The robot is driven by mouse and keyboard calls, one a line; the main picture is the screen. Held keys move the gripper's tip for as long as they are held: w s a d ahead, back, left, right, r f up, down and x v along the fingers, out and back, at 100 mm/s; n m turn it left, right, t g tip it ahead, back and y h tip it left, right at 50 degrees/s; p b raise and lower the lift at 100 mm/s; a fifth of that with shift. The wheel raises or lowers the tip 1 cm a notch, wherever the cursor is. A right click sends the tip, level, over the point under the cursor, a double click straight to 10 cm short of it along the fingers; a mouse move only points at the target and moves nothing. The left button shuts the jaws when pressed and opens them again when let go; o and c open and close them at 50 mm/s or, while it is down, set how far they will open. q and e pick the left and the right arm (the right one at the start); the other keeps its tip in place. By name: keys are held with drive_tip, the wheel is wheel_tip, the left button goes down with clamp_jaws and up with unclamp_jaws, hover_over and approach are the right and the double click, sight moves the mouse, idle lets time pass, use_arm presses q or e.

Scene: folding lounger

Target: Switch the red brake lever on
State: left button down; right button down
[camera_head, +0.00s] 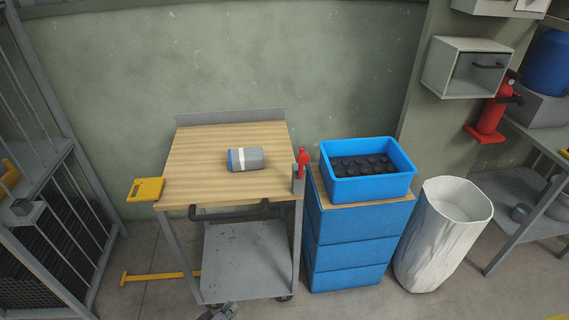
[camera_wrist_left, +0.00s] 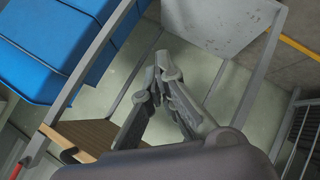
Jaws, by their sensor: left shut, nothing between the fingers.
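The red brake lever (camera_head: 303,156) stands upright on a grey bracket (camera_head: 298,184) at the right edge of the wood-topped cart (camera_head: 205,150). In the left wrist view, a red piece (camera_wrist_left: 15,171) at the lower left corner may be this lever, mostly out of frame. My left gripper (camera_head: 222,311) shows at the bottom edge of the head view, low in front of the cart and well apart from the lever. In the left wrist view its fingers (camera_wrist_left: 161,62) are together with nothing between them. My right gripper is not in view.
A grey and blue roll (camera_head: 246,158) lies on the cart top. A yellow piece (camera_head: 146,189) sticks out at its left corner. Close to the lever's right stands a blue drawer unit (camera_head: 345,240) with a blue crate (camera_head: 368,187) on top. A white bin (camera_head: 440,240) stands further right.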

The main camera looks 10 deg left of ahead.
use_arm(q)
drive_tip(key=w+d+r+n+t+h, duration=0.1)
drive_tip(key=w+d+r+n+t, duration=0.1)
drive_tip(key=r, duration=1)
drive_tip(key=w+d+r+n+t+h, duration=0.2)
drive_tip(key=w+r+n, duration=0.1)
drive_tip(key=r, duration=1)
drive_tip(key=w+d+r+n+t+h, duration=0.2)
drive_tip(key=w+r+t, duration=0.1)
drive_tip(key=r, duration=1)
drive_tip(key=shift+w+p, duration=0.45)
drive_tip(key=shift+w, duration=0.45)
drive_tip(key=shift+d, duration=0.1)
drive_tip(key=s+d+p+x, duration=0.1)
drive_tip(key=d+p+x, duration=0.1)
drive_tip(key=x, duration=1.1)
drive_tip(key=shift+d+r, duration=0.2)
drive_tip(key=shift+r, duration=0.05)
drive_tip(key=shift+p, duration=0.3)
